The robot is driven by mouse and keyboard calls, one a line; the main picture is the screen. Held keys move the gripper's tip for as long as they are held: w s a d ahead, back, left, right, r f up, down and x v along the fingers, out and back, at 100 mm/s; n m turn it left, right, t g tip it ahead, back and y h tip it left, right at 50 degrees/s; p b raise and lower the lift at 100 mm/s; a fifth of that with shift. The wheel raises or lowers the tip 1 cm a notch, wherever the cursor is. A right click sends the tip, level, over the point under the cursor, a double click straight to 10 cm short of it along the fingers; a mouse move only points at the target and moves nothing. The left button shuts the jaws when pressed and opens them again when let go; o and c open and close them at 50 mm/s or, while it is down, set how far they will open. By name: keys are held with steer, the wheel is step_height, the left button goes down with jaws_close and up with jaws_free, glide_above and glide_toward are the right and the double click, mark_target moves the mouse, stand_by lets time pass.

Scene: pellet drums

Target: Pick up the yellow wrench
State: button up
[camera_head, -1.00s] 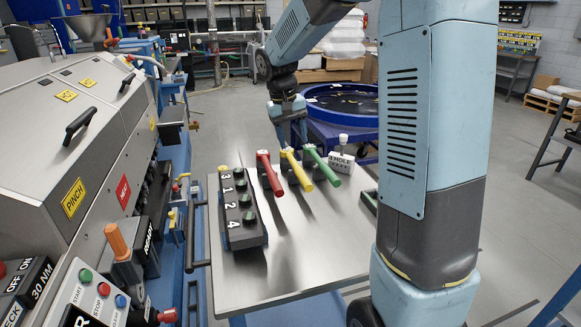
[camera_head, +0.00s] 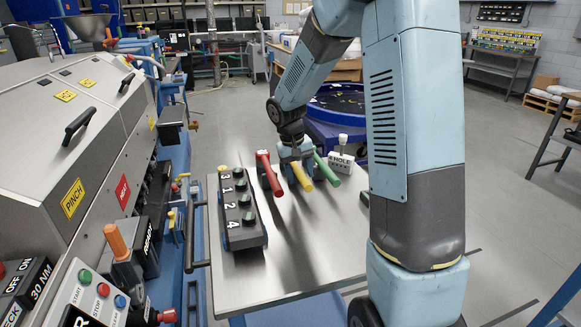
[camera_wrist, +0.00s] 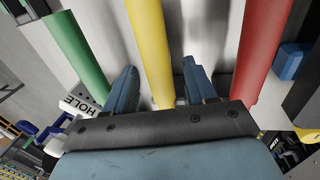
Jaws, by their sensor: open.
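The yellow wrench (camera_head: 301,177) stands on the metal table between a red wrench (camera_head: 268,174) and a green wrench (camera_head: 326,170), its handle slanting toward me. My gripper (camera_head: 293,155) is at the far side of the yellow handle, and its fingers are mostly hidden in the head view. In the wrist view the fingers of my gripper (camera_wrist: 160,90) are open. The yellow handle (camera_wrist: 150,45) runs between them, with a gap on each side. The green handle (camera_wrist: 78,52) is outside one finger and the red handle (camera_wrist: 262,45) outside the other.
A dark box with knobs and numbers (camera_head: 238,212) stands left of the wrenches. A white "HOLE" block (camera_head: 341,162) stands to their right. The table's front (camera_head: 290,270) is bare. A large machine (camera_head: 60,140) fills the left side.

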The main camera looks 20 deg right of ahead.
steer(key=shift+d+f, duration=0.1)
steer(key=shift+f, duration=0.45)
steer(key=shift+c, duration=0.2)
jaws_close()
